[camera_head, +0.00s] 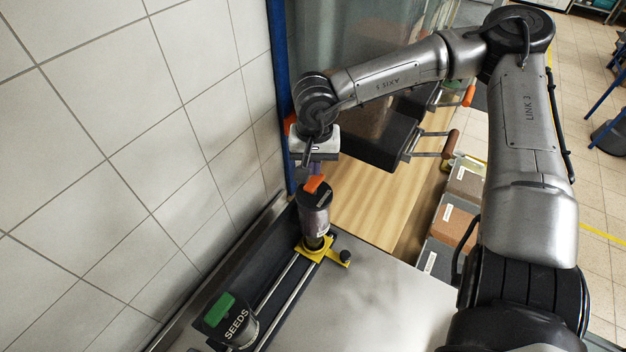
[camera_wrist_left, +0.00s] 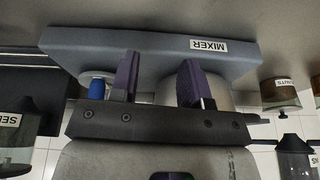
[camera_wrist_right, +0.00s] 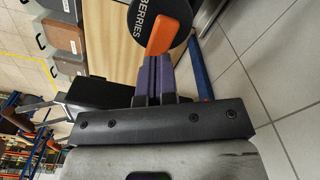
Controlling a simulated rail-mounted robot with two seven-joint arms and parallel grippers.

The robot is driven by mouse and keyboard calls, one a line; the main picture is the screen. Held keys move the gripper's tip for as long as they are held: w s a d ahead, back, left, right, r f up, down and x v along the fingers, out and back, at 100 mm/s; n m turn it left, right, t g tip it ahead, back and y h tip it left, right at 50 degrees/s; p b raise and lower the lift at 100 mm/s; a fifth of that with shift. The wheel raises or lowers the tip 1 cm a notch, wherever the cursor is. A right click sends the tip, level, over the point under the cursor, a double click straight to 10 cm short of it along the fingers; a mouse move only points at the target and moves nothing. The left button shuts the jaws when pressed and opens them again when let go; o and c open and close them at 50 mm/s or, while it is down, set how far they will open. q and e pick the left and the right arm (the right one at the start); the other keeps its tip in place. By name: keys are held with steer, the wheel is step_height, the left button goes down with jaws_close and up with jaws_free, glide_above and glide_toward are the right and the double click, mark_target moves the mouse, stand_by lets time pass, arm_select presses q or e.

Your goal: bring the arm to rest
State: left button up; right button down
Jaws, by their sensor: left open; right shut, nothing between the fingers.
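My right arm (camera_head: 525,120) reaches across the head view from the right. My right gripper (camera_head: 315,172) is shut and empty, just above the orange handle (camera_head: 314,184) of a dark-lidded jar (camera_head: 314,213). In the right wrist view its purple fingers (camera_wrist_right: 153,75) are together, close to the orange handle of the lid marked BERRIES (camera_wrist_right: 163,20); I cannot tell whether they touch it. The jar stands upright at a yellow holder (camera_head: 322,249). My left gripper (camera_wrist_left: 156,80) is open, its purple fingers apart in front of a grey slab labelled MIXER (camera_wrist_left: 150,55); it is not in the head view.
A jar marked SEEDS (camera_head: 237,324) with a green handle stands on the rail at the lower left. A tiled wall (camera_head: 120,130) bounds the left. Lidded bins (camera_head: 455,222) stand right of the wooden surface (camera_head: 380,200). The grey counter (camera_head: 350,310) has clear room.

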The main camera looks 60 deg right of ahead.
steer(key=shift+r, duration=1.95)
